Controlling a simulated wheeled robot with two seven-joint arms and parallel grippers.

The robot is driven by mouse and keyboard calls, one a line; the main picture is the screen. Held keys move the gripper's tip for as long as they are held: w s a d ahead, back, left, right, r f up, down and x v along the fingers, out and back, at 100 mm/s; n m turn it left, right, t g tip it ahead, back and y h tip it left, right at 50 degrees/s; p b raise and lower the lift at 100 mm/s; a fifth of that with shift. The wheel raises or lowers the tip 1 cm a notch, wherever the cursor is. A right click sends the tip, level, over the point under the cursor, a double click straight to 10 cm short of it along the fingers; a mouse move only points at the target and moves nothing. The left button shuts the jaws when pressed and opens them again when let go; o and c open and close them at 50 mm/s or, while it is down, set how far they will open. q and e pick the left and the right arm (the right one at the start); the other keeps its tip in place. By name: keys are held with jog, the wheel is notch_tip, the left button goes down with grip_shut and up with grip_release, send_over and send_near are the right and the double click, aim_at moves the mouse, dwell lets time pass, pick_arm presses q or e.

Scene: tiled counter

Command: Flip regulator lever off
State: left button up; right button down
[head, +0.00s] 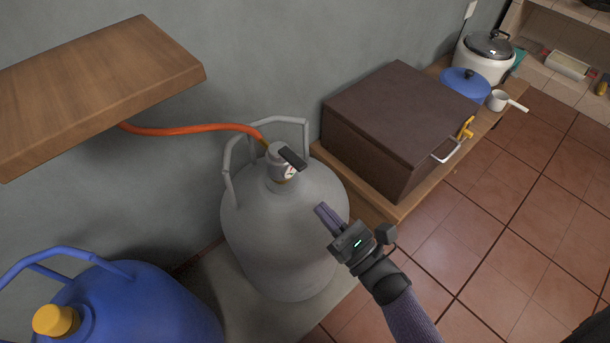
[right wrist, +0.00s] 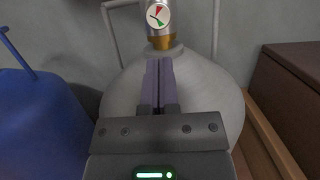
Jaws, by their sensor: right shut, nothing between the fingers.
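The regulator (head: 279,165) sits on top of the grey gas cylinder (head: 270,230), with a black lever (head: 292,158) across its top and an orange hose running left from it. In the right wrist view the regulator's red and green dial (right wrist: 158,15) shows above a brass neck; the lever is out of that view. My right gripper (head: 325,212) is in front of the cylinder's right side, below and right of the regulator, apart from it. Its fingers (right wrist: 158,82) are together and empty, pointing toward the regulator. My left gripper is not in view.
A blue cylinder (head: 130,300) with a yellow cap stands at lower left. A wooden shelf (head: 100,85) overhangs the hose. Grey handle bars (head: 228,160) rise around the regulator. A dark brown box (head: 400,120) stands on the wooden counter to the right.

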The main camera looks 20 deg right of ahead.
aim_at(292, 159)
jog(key=b+x, duration=0.1)
jog(key=x, duration=0.5)
jog(key=shift+f, duration=0.15)
notch_tip(292, 159, up, 3)
jog(key=shift+s+r+p, duration=0.1)
jog(key=shift+s+p, duration=0.05)
jog(key=shift+p, duration=0.5)
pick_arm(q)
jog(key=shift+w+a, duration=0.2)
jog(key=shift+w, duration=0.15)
pick_arm(e)
jog(key=shift+r, duration=0.45)
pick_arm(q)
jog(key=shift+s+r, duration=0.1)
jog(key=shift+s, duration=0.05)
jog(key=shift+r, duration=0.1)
